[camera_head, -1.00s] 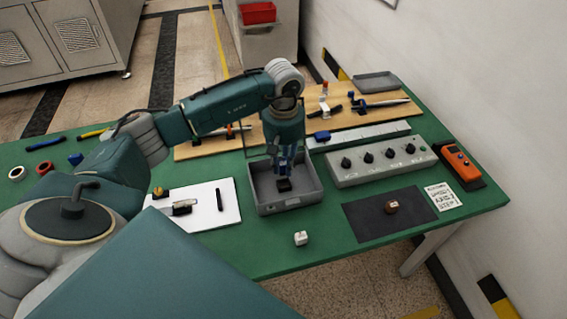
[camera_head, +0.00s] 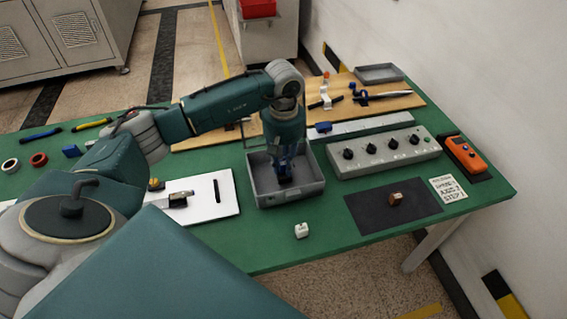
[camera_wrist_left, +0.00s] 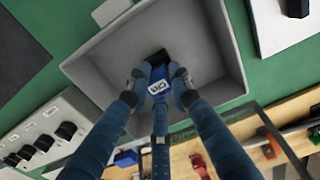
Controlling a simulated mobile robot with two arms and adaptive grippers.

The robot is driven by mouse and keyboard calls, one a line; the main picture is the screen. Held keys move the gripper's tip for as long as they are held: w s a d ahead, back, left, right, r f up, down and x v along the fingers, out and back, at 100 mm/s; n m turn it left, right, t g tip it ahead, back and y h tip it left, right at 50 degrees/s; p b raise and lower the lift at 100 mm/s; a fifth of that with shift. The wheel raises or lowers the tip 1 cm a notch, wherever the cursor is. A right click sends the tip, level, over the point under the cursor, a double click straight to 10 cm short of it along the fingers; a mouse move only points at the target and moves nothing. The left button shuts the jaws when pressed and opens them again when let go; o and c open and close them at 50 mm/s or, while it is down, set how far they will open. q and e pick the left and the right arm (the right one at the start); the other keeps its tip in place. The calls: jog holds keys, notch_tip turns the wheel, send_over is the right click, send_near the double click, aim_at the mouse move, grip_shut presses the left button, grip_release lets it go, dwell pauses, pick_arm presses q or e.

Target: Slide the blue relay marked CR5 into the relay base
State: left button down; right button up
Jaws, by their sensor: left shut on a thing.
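The blue relay (camera_wrist_left: 158,84) has a white label with dark marking in the left wrist view; I cannot read it surely. My left gripper (camera_wrist_left: 160,79) is shut on it, with fingers on both sides. The black relay base (camera_wrist_left: 155,57) shows just beyond the relay inside the grey tray (camera_wrist_left: 215,22). In the head view my left gripper (camera_head: 284,168) points down into this grey tray (camera_head: 291,199). The relay is at or touching the base; how deep it sits is hidden by the fingers. My right gripper is not in view.
The tray walls stand close around the gripper. A grey control box with black knobs (camera_head: 385,164) is to the right. A white board (camera_head: 226,205) lies left. A wooden board (camera_head: 408,101) is behind.

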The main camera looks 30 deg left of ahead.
aim_at(284, 162)
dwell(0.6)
pick_arm(q)
jog(key=shift+b, duration=0.65)
dwell(0.6)
jog(key=shift+f+b, duration=0.9)
jog(key=shift+f, duration=0.15)
jog(key=c, duration=1.5)
grip_release()
notch_tip(284, 162, up, 12)
jog(key=shift+r, duration=0.1)
